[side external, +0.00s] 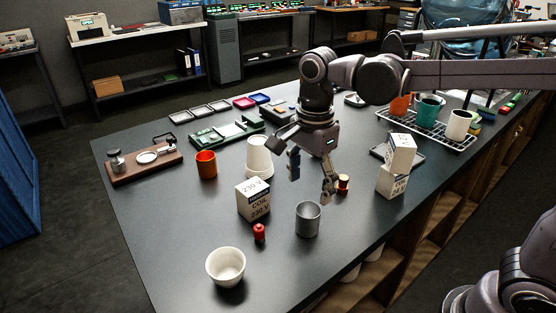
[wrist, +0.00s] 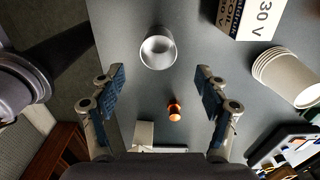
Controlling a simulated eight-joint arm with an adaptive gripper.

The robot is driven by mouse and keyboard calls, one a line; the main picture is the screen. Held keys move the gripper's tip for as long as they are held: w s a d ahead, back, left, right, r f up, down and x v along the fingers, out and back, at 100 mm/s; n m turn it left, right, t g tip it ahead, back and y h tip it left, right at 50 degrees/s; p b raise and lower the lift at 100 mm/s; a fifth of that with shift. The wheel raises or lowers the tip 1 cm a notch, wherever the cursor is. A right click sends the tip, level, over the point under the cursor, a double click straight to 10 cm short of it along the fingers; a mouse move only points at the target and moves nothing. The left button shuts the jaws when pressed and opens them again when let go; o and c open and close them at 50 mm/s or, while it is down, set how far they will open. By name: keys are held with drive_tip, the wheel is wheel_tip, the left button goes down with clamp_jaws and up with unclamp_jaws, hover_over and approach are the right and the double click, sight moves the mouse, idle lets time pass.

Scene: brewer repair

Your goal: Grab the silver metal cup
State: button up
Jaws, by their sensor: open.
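The silver metal cup (side external: 308,219) stands upright on the dark table, near its right edge in the side view. In the wrist view the silver cup (wrist: 158,48) shows at top centre, beyond the fingertips. My gripper (side external: 309,180) is open and empty above the table, behind and above the cup in the side view. In the wrist view its two blue-padded fingers (wrist: 162,82) are spread wide, with bare table and a small copper-orange coil (wrist: 175,110) between them in the picture. The gripper is apart from the cup.
A white coil box (side external: 254,201), a small red part (side external: 260,233) and a white bowl (side external: 226,266) stand left of the cup. Stacked white cups (side external: 259,158) and an orange cup (side external: 206,164) stand farther back. More white boxes (side external: 393,181) stand right, near a wire rack (side external: 428,130).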

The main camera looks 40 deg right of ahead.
sight(308, 215)
drive_tip(key=shift+s+f, duration=0.1)
drive_tip(key=shift+f, duration=4.5)
drive_tip(key=c, duration=1.3)
